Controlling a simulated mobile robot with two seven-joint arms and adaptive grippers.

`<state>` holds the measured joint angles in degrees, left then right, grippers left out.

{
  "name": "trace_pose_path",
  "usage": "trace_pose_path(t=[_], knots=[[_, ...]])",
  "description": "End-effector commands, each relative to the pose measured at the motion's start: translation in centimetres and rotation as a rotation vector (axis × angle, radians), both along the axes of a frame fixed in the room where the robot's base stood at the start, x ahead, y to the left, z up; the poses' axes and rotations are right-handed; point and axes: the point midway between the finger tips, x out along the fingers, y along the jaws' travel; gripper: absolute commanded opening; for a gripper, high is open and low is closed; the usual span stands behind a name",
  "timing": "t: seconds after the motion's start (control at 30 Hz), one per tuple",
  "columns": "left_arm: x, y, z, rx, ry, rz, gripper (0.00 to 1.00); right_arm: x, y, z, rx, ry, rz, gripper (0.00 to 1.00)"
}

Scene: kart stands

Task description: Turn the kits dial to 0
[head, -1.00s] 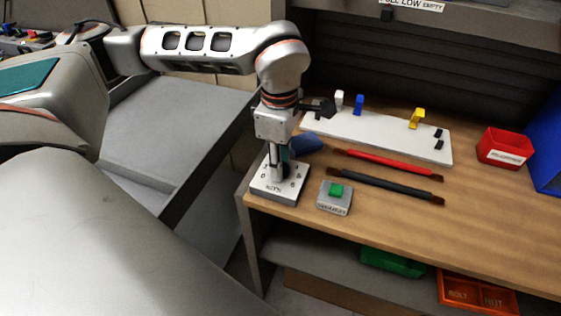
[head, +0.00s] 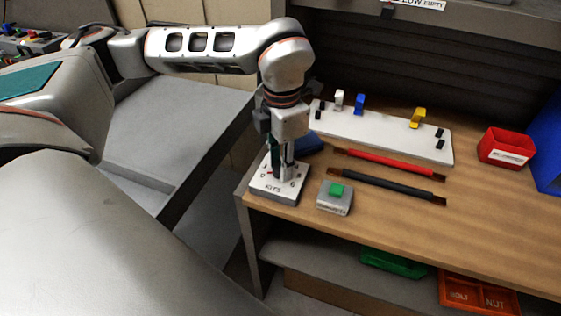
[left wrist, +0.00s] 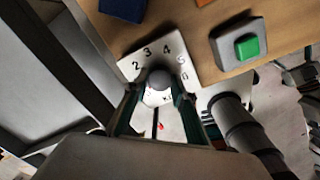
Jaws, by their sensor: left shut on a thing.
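The kits dial has a pale square plate (head: 265,192) marked KITS, at the near left corner of the bench. In the left wrist view the plate (left wrist: 137,62) shows numbers 2 to 6 along its far side. My left gripper (head: 281,170) points down over the plate, shut on the dial's grey knob (left wrist: 158,80), with one finger on each side. A small red mark (left wrist: 160,126) shows between the fingers on the near side. The fingers and wrist hide part of the plate, so I cannot tell which number the dial points to. My right gripper is not in view.
A grey box with a green button (head: 337,190) stands just right of the dial. A blue object (head: 308,144) lies behind it. Red (head: 385,161) and black (head: 385,186) rods, a white board (head: 380,138) with coloured hooks and a red bin (head: 504,148) are farther right.

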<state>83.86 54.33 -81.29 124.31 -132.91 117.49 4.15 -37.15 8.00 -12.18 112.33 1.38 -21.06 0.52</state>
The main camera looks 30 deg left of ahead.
Motion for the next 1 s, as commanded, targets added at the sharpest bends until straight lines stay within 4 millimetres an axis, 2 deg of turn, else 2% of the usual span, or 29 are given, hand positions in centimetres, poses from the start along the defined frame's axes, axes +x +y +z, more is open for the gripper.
trace_pose_path(t=[0.3,0.8,0.83,0.9,1.0], knots=[[0.0,-0.01,-0.01,0.0,0.0,0.108,0.04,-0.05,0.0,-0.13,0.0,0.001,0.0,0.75],[0.0,-0.01,0.0,0.0,0.001,0.127,0.04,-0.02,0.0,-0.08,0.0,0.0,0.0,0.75],[0.0,-0.01,0.0,0.0,0.001,0.127,0.28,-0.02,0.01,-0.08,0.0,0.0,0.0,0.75],[0.0,-0.01,0.0,0.0,0.001,0.127,0.43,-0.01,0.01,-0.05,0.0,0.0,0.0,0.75],[0.0,-0.01,0.0,0.0,0.001,0.126,0.43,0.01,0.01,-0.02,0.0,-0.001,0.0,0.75]])
